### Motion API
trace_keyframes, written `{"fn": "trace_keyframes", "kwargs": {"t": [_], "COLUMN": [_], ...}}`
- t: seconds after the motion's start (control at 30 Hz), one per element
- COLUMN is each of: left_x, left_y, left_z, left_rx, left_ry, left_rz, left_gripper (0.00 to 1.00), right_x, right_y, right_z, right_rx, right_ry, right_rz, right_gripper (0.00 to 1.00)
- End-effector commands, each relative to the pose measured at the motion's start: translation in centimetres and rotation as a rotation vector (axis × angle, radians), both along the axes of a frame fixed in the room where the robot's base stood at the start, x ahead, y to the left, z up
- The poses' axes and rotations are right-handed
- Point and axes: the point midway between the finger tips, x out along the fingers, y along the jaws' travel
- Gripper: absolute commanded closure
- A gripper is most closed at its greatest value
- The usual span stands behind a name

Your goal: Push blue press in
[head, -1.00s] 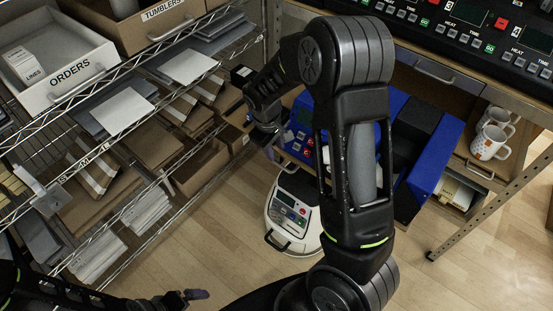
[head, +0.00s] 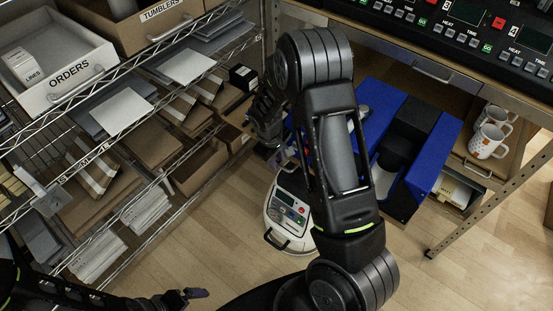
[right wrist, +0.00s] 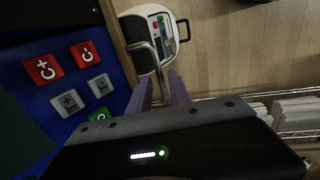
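The blue press (head: 437,165) stands on the lower shelf under the bench in the head view, with a black middle part. My right forearm hides part of it. In the right wrist view its blue panel (right wrist: 55,92) fills the left side, with red, grey and green buttons.
A white device (head: 291,209) with a keypad stands on the floor below the right gripper. A wire rack (head: 150,178) with boxes and paper is close on the left. Mugs (head: 488,140) stand right of the press. Open floor lies in front.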

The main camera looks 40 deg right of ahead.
Motion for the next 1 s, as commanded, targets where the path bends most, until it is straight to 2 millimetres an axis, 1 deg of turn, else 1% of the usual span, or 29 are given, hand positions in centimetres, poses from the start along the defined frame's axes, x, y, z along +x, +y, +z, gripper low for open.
{"fn": "trace_keyframes", "kwargs": {"t": [0.03,0.27,1.0], "left_x": [0.00,0.00,0.00], "left_y": [0.00,0.00,-0.01], "left_z": [0.00,0.00,0.01], "left_rx": [0.000,0.000,0.000], "left_ry": [0.000,0.000,0.000], "left_rz": [0.000,0.000,0.000], "left_gripper": [0.00,0.00,0.00], "right_x": [0.00,0.00,0.00], "right_y": [0.00,0.01,0.00], "right_z": [0.01,0.03,0.04], "right_rx": [0.000,0.000,0.000], "right_ry": [0.000,0.000,0.000], "right_rz": [0.000,0.000,0.000], "right_gripper": [0.81,1.00,1.00]}}
